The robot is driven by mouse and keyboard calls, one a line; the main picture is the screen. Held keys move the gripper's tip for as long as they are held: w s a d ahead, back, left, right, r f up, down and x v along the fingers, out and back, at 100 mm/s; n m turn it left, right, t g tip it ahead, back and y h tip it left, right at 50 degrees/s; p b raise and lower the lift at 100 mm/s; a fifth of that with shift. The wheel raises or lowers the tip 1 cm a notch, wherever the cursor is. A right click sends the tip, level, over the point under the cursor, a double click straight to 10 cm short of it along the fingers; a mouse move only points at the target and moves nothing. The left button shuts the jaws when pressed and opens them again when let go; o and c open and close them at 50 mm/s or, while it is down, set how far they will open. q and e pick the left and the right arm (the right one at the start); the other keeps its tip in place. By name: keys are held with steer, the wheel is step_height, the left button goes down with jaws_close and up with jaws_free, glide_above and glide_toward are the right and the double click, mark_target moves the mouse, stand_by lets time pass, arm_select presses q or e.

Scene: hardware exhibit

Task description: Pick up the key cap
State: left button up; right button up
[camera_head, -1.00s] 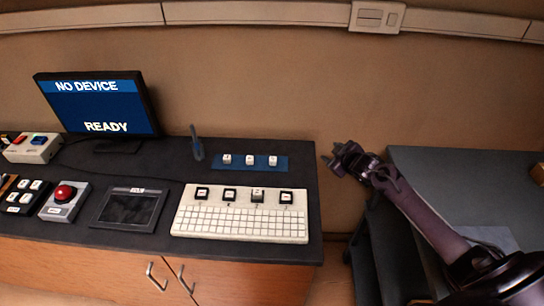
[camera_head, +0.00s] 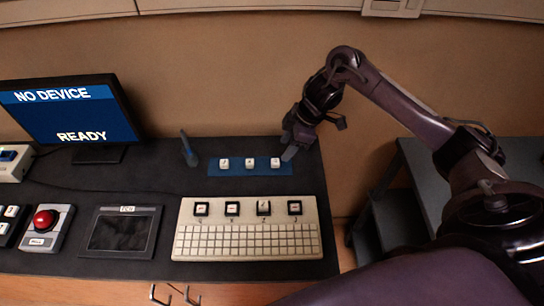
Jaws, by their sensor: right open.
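Three small white key caps stand in a row on a blue mat (camera_head: 212,171) at the back right of the dark desk: a left one (camera_head: 224,163), a middle one (camera_head: 249,163) and a right one (camera_head: 275,162). My right gripper (camera_head: 289,148) is open and empty, above the right end of the mat, just right of the right key cap and not visibly touching it. My left gripper is not in view.
A cream keyboard (camera_head: 247,240) with several dark-framed keys lies in front of the mat. A blue-grey upright tool (camera_head: 188,150) stands left of the mat. A monitor (camera_head: 70,110), a black tablet (camera_head: 121,232) and a red button box (camera_head: 46,227) are further left.

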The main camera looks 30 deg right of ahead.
mark_target(277, 161)
steer(key=x, duration=0.3)
steer(key=shift+s+f, duration=0.15)
steer(key=shift+f, duration=0.05)
steer(key=x, duration=0.3)
steer(key=shift+w+d+f+b, duration=0.1)
steer(key=shift+w+f+b, duration=0.2)
steer(key=shift+f+b, duration=0.05)
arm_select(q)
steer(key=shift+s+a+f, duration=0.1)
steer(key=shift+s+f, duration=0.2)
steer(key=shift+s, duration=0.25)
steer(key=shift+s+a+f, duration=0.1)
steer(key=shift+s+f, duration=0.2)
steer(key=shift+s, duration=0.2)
arm_select(e)
jaws_close()
